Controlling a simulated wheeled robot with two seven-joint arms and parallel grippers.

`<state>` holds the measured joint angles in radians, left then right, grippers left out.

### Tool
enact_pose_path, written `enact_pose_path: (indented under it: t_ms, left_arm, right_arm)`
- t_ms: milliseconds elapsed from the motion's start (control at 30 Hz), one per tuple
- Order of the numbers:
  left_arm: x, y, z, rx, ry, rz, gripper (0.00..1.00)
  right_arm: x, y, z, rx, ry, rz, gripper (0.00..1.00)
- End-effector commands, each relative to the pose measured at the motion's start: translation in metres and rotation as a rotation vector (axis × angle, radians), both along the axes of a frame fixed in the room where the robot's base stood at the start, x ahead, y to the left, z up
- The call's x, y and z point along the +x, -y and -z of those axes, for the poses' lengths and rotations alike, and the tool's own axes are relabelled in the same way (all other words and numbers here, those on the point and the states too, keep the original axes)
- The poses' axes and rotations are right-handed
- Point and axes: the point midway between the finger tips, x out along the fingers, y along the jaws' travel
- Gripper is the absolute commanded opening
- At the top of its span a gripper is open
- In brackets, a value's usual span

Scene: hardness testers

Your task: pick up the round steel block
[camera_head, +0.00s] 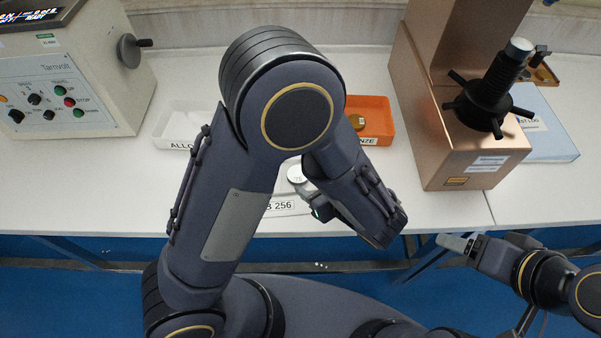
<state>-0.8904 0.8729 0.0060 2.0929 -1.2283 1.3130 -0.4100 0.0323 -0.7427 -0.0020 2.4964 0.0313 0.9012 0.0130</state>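A small pale round block (296,174), which looks like the steel block, shows on the white table just left of my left forearm. My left arm arches over the middle of the table and hides much of what lies below it. Only part of my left gripper (305,191) shows under the forearm, close to the block. I cannot tell whether its fingers touch the block or are apart. My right gripper (456,243) is beyond the table's front edge at the right, away from the block and with nothing visible in it. Its finger gap is not clear.
A white tray (160,138) and an orange bin (383,105) with a brass-coloured round piece (357,121) flank my arm. A label reading "256" (281,206) is near the front edge. A control-panel tester (75,75) stands left, a copper-coloured tester (440,150) right.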

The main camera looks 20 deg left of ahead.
Motion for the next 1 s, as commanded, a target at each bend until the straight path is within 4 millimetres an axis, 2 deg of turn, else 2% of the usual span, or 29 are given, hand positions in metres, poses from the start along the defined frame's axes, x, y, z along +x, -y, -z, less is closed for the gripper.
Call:
enact_pose_path:
  t_ms: [400, 700, 1000]
  left_arm:
    - [0.029, -0.034, 0.033, -0.001, -0.003, -0.005, 0.56]
    - [0.033, -0.038, 0.037, -0.003, -0.001, -0.004, 0.56]
    - [0.033, -0.038, 0.036, -0.003, -0.001, -0.004, 0.19]
  right_arm:
    - [0.0, 0.0, -0.004, 0.0, 0.0, 0.0, 0.72]
    - [0.0, 0.0, -0.004, 0.0, 0.0, 0.0, 0.72]
    - [0.0, 0.0, -0.004, 0.0, 0.0, 0.0, 0.72]
